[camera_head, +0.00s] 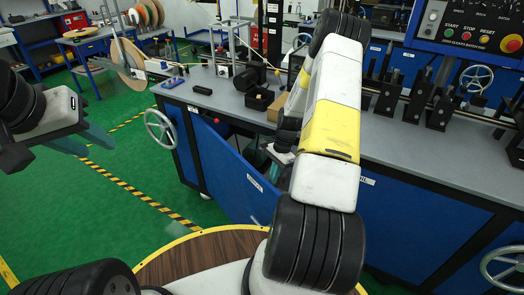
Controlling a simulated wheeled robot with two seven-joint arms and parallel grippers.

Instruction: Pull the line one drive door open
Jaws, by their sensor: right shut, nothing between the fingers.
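The blue drive door (225,165) under the bench stands swung out from the cabinet front, with a dark gap between its top edge and the bench. A small white label sits near its right end. My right gripper (276,172) is shut and empty at this gap, behind the door's top edge near its right end. My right arm hides part of the gripper and the door's right edge; whether the fingers touch the door is unclear. My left gripper (84,142) is open and empty over the green floor at the left, away from the door.
The grey bench top (215,90) carries black boxes and fixtures. A handwheel (161,129) stands left of the door, another handwheel (503,268) at lower right. A control panel (470,28) with a red button is upper right. Green floor with yellow-black stripes is clear at left.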

